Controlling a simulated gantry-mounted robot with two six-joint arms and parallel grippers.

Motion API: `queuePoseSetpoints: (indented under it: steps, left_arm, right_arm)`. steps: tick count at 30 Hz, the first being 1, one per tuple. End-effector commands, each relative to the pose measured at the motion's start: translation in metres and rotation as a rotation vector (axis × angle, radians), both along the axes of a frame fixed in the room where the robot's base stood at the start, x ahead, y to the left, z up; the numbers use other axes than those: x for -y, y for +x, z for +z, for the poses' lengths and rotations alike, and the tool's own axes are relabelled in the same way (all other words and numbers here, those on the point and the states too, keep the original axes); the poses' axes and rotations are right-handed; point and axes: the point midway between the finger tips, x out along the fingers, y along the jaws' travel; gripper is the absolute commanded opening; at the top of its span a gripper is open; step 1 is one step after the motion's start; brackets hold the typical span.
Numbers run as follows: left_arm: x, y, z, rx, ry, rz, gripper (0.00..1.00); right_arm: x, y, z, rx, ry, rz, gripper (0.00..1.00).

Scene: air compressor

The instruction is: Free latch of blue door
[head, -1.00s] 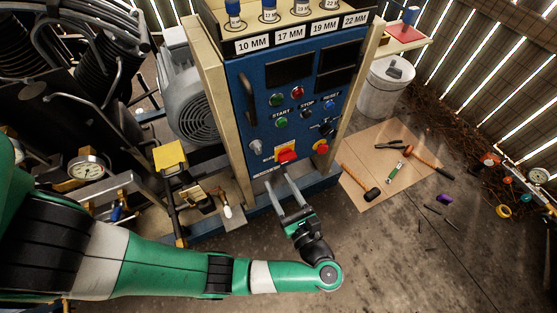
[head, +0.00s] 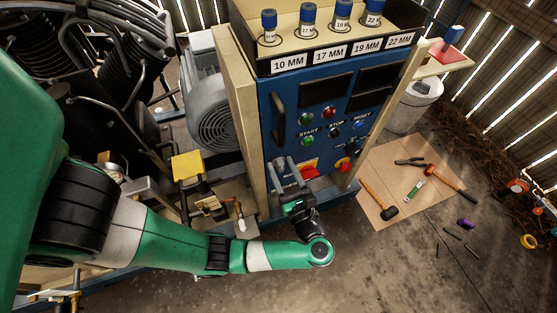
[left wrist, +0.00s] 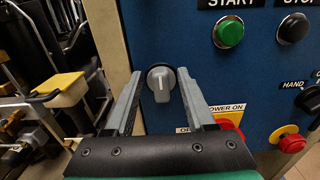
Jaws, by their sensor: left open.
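The blue door (head: 268,108) is the front panel of the control cabinet, with a black handle (head: 278,117) at its left side. In the left wrist view, a grey turn latch (left wrist: 161,82) with a dark round base sits low on the blue door (left wrist: 178,38), its grip roughly upright. My left gripper (head: 284,161) is open and points at the lower left of the door. In the left wrist view, its two fingers (left wrist: 160,76) appear on either side of the latch, with gaps showing. I cannot tell how far the tips are from the panel. My right gripper is not in view.
A red power switch (head: 309,173) is just right of my left fingers, with a red emergency button (head: 344,164) beyond it. A beige frame post (head: 240,115) stands left of the door. A yellow-topped part (head: 187,166) is farther left. Tools lie on cardboard (head: 376,178) at right.

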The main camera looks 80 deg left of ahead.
Motion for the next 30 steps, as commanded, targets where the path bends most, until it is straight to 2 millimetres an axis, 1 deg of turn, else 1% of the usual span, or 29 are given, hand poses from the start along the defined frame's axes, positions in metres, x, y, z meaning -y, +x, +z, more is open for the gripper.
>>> queuePoseSetpoints:
  steps: [7,16,30]
  left_arm:
    - [-0.0004,0.0003,0.0,0.0,0.0,-0.001,0.55]
    - [-0.0004,0.0003,0.0001,0.0,0.0,-0.001,0.01]
    - [-0.0005,0.0006,0.0002,-0.028,-0.002,-0.001,0.0]
  right_arm:
    - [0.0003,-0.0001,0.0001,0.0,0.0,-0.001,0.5]
    - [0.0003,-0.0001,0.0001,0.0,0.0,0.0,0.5]
    - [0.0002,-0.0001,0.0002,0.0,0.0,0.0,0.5]
